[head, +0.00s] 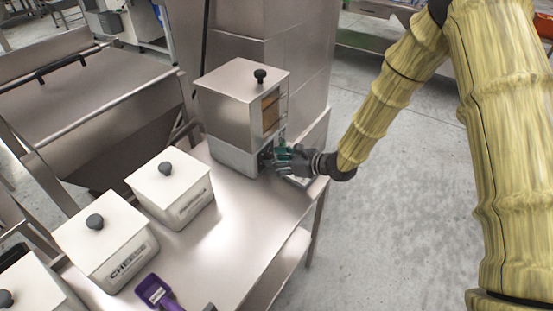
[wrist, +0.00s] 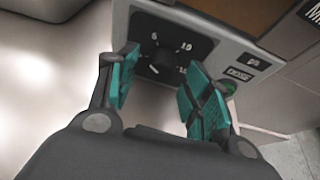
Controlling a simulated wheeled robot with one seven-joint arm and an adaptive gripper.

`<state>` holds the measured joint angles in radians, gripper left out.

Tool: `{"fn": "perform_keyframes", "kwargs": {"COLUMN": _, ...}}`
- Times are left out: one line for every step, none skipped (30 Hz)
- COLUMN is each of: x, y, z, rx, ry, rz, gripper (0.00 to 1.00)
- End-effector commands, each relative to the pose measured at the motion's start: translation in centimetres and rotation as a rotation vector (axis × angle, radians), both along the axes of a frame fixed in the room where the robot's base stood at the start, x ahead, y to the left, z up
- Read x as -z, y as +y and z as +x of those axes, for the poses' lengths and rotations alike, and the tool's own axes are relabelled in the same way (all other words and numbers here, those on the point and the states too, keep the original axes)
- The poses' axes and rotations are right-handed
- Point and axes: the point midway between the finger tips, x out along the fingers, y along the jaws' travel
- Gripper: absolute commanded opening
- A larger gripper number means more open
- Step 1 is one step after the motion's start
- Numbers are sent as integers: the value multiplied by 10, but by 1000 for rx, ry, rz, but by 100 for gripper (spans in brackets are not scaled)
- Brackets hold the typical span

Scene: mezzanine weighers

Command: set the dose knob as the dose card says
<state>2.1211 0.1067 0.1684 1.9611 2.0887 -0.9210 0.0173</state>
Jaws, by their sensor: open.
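The dose knob (wrist: 161,61) is dark and sits on a black dial plate (wrist: 195,45) with white marks; 5, 10 and what looks like 15 show. Its pointer is too dark to read. My gripper (wrist: 160,64) is open, with one teal-padded finger on each side of the knob; I cannot tell whether they touch it. In the head view my gripper (head: 273,156) is at the lower front of the steel dispenser (head: 225,103) and hides the knob. A label reading DOSE (wrist: 240,74) is beside the dial. I cannot make out a dose card.
A small green light or button (wrist: 230,88) is near the right finger. The dispenser stands on a steel table (head: 235,225). Lidded white bins (head: 170,190) and a purple scoop (head: 158,293) are to the left and front. The floor at right is clear.

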Motion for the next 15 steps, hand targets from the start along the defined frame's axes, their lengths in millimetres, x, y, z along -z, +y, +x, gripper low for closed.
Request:
{"fn": "perform_keyframes", "kwargs": {"x": 0, "y": 2, "z": 1, "rx": 0, "ry": -1, "rz": 0, "gripper": 50}}
{"fn": "perform_keyframes", "kwargs": {"x": 1, "y": 3, "z": 2, "rx": 0, "ry": -1, "rz": 0, "gripper": 50}}
{"fn": "perform_keyframes", "kwargs": {"x": 1, "y": 3, "z": 2, "rx": 0, "ry": -1, "rz": 0, "gripper": 50}}
{"fn": "perform_keyframes", "kwargs": {"x": 1, "y": 4, "z": 3, "rx": 0, "ry": -1, "rz": 0, "gripper": 50}}
{"fn": "perform_keyframes", "kwargs": {"x": 1, "y": 4, "z": 3, "rx": 0, "ry": -1, "rz": 0, "gripper": 50}}
{"fn": "perform_keyframes", "kwargs": {"x": 1, "y": 4, "z": 3, "rx": 0, "ry": -1, "rz": 1, "gripper": 50}}
{"fn": "perform_keyframes", "kwargs": {"x": 1, "y": 4, "z": 3, "rx": 0, "ry": -1, "rz": 1, "gripper": 50}}
{"fn": "perform_keyframes", "kwargs": {"x": 1, "y": 4, "z": 3, "rx": 0, "ry": -1, "rz": 1, "gripper": 50}}
{"fn": "perform_keyframes", "kwargs": {"x": 1, "y": 4, "z": 3, "rx": 0, "ry": -1, "rz": 1, "gripper": 50}}
{"fn": "perform_keyframes", "kwargs": {"x": 1, "y": 4, "z": 3, "rx": 0, "ry": -1, "rz": 1, "gripper": 50}}
{"fn": "perform_keyframes", "kwargs": {"x": 1, "y": 4, "z": 3, "rx": 0, "ry": -1, "rz": 1, "gripper": 50}}
{"fn": "perform_keyframes", "kwargs": {"x": 1, "y": 4, "z": 3, "rx": 0, "ry": -1, "rz": 1, "gripper": 48}}
{"fn": "perform_keyframes", "kwargs": {"x": 1, "y": 4, "z": 3, "rx": 0, "ry": -1, "rz": 1, "gripper": 42}}
{"fn": "perform_keyframes", "kwargs": {"x": 1, "y": 4, "z": 3, "rx": 0, "ry": -1, "rz": 1, "gripper": 37}}
{"fn": "perform_keyframes", "kwargs": {"x": 1, "y": 4, "z": 3, "rx": 0, "ry": -1, "rz": 1, "gripper": 30}}
